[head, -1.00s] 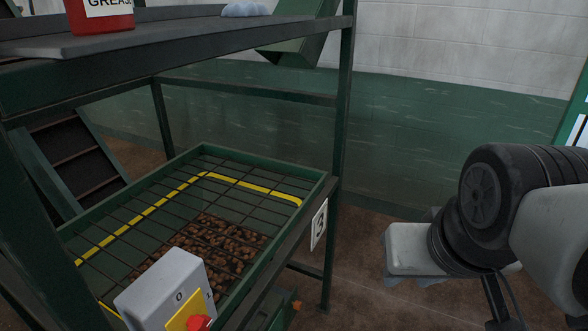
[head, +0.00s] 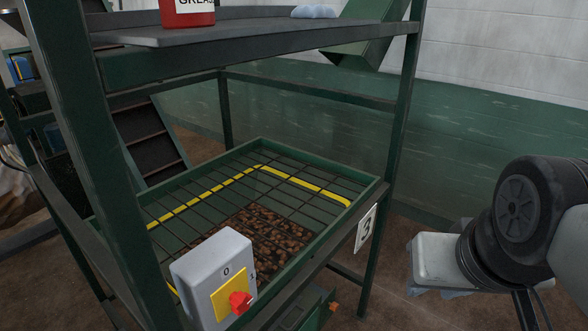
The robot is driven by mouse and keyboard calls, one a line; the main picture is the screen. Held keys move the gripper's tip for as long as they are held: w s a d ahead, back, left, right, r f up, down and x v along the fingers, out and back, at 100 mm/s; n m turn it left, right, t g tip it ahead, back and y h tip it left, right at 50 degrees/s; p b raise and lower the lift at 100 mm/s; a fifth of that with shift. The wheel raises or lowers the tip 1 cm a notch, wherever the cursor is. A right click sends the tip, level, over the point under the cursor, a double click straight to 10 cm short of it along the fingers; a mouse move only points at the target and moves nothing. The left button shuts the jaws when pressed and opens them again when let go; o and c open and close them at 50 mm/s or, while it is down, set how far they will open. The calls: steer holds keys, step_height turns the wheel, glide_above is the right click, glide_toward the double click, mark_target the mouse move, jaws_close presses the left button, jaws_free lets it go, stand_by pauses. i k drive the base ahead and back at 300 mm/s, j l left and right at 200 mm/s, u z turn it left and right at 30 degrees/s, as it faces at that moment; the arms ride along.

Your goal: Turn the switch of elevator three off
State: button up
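The elevator three switch is a grey box (head: 212,272) with a yellow plate (head: 231,297) and a red knob (head: 240,302). It sits at the front corner of a green hopper frame. A white sign with "3" (head: 366,228) is fixed to the hopper's right side. My arm shows at the right edge, well apart from the switch. My gripper's fingers cannot be made out in this view.
The green hopper (head: 372,186) has a wire grid over brown lumps (head: 262,235). Upright posts (head: 393,150) and a shelf (head: 260,38) with a red grease container (head: 187,12) surround it.

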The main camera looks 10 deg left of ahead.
mark_target(240, 300)
steer(key=k+u, duration=0.1)
steer(key=u, duration=1.35)
steer(key=z, duration=0.45)
steer(key=k+j+z, duration=0.15)
steer(key=j, duration=0.2)
steer(key=k+j+z, duration=0.15)
steer(key=k+j+u, duration=0.1)
